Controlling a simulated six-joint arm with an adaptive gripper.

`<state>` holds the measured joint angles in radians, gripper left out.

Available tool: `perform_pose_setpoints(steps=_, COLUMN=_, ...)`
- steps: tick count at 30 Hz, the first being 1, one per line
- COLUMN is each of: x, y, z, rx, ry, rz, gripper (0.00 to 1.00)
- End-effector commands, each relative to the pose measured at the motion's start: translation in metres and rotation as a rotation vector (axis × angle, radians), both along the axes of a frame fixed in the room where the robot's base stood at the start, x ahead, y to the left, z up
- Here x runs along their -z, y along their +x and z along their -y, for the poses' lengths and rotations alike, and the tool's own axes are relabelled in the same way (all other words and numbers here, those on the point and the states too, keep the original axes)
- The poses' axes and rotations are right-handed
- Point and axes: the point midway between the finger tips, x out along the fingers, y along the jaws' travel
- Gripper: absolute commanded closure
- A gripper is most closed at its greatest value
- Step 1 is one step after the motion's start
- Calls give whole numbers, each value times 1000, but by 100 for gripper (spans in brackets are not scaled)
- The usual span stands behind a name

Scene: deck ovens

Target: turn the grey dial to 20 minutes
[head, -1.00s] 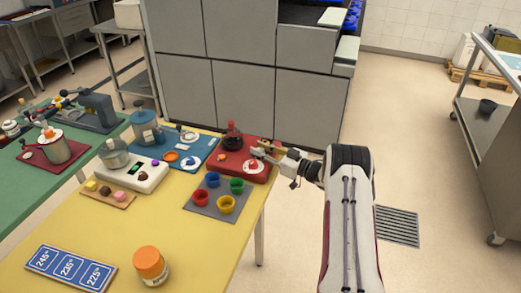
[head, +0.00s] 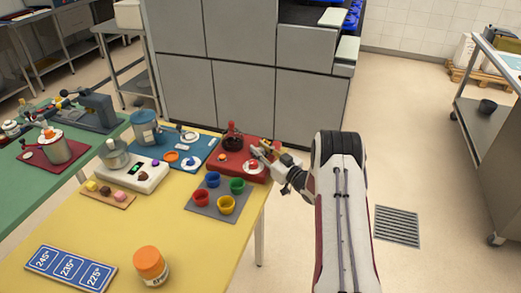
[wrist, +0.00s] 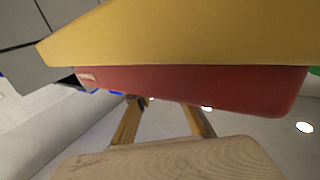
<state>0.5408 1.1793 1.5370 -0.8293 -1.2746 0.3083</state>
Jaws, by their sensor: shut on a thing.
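My gripper (head: 261,150) is at the right side of the red unit (head: 219,170) on the yellow table. Its fingers are shut on a small grey part at the unit's back right, which I take for the grey dial (head: 255,152). The fingers mostly cover it, and I cannot read its setting.
A red knob on a white disc (head: 252,165) sits just in front of my gripper. A grey mat (head: 197,208) with coloured cups lies in front.

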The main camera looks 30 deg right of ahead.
Motion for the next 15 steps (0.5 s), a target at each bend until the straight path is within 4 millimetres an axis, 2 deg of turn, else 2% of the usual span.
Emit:
perform_pose_setpoints(steps=7, x=-1, y=0, z=0, rx=-1, ry=0, rz=2, gripper=100)
perform_pose_setpoints(steps=8, x=-1, y=0, z=0, rx=-1, ry=0, rz=2, gripper=76)
perform_pose_setpoints(steps=9, x=-1, y=0, z=0, rx=-1, ry=0, rz=2, gripper=66)
perform_pose_setpoints(steps=10, x=-1, y=0, z=0, rx=-1, ry=0, rz=2, gripper=62)
perform_pose_setpoints(steps=15, x=0, y=0, z=0, rx=-1, ry=0, rz=1, gripper=62)
